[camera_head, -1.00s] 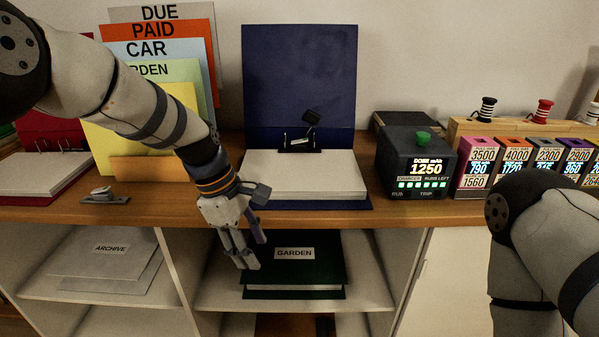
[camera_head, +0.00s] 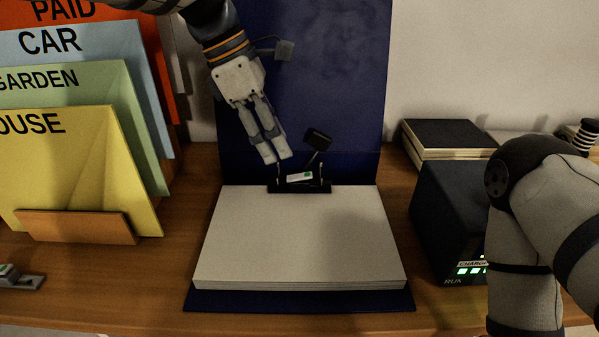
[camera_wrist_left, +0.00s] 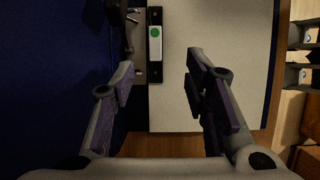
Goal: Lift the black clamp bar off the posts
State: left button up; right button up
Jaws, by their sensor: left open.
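The black clamp bar (camera_head: 274,188) lies across the back edge of the white paper stack (camera_head: 300,240) in the open blue binder (camera_head: 340,85). Thin metal posts rise at its two ends. A black lever (camera_head: 317,139) tilts up behind it, beside a white label with a green dot. My left gripper (camera_head: 275,158) is open and empty, above and slightly left of the bar. In the left wrist view, the bar (camera_wrist_left: 154,72) stands lengthwise ahead, near the left finger of my left gripper (camera_wrist_left: 161,66). My right gripper is out of view; only its arm shows.
A file holder (camera_head: 80,226) with coloured folders stands left of the binder. A dark box with green lights (camera_head: 440,215) stands at the right, with a black-topped block (camera_head: 450,137) behind it. My right arm covers the lower right.

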aim_at(297, 176)
pick_arm(q)
jog(key=x, duration=0.9)
jog(key=shift+w+d+f+b, duration=0.1)
jog(key=shift+w+f+b, duration=0.05)
jog(key=shift+w+b, duration=0.15)
grip_shut()
